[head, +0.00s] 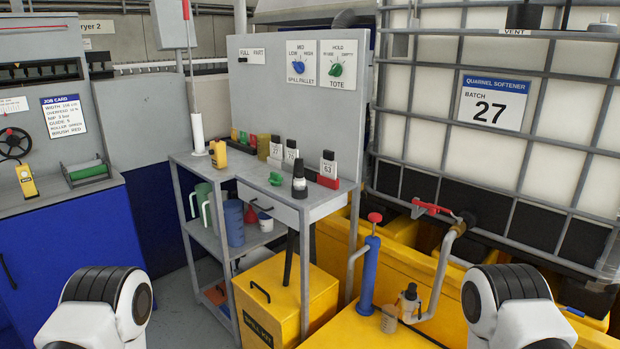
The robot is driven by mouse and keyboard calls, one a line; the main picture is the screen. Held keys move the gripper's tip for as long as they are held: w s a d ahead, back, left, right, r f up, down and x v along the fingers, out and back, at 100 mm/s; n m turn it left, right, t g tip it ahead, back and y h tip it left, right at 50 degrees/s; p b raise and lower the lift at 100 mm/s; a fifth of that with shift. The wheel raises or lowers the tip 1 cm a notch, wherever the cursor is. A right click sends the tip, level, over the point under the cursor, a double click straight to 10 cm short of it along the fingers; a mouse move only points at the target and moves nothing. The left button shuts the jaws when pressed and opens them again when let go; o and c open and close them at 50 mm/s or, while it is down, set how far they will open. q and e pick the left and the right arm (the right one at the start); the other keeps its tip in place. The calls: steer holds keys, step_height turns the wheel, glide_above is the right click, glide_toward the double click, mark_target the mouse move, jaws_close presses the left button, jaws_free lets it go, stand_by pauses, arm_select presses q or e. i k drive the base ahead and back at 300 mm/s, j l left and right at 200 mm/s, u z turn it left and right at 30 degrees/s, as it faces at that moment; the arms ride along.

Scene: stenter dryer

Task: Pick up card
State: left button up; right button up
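A white job card (64,115) with a blue header hangs on the grey panel at the far left, above the blue cabinet. Its printed lines include width, overfeed and "brush red". A larger white card (492,101) reading "Quarnel Softener, batch 27" is on the caged tote at the right. Small white labels with numbers stand on the bench; one (328,168) reads 63. I cannot tell which of these the task means. Only white and black links of my two arms show at the bottom left and bottom right. Neither gripper is in view.
A grey bench (250,182) with bottles and small holders stands in the middle. Jugs sit on its lower shelf. A yellow spill kit box (275,295) is below. A blue hand pump (369,275) stands on the yellow bund. Grey floor shows left of the bench.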

mark_target(327, 165)
steer(key=i+j+z, duration=0.1)
steer(key=i+j, duration=0.15)
steer(key=i+j+z, duration=0.1)
steer(key=i+j, duration=0.15)
steer(key=j, duration=0.15)
steer(key=i+j+z, duration=0.25)
steer(key=i+j, duration=0.25)
steer(key=j, duration=0.25)
steer(key=i+j+z, duration=0.1)
steer(key=j, duration=0.3)
steer(key=i+j+z, duration=0.1)
steer(key=i+j, duration=0.2)
steer(key=j, duration=0.15)
steer(key=i+j+z, duration=0.1)
steer(key=j, duration=0.35)
steer(key=i+j+z, duration=0.1)
steer(key=i+j, duration=0.15)
steer(key=j, duration=0.2)
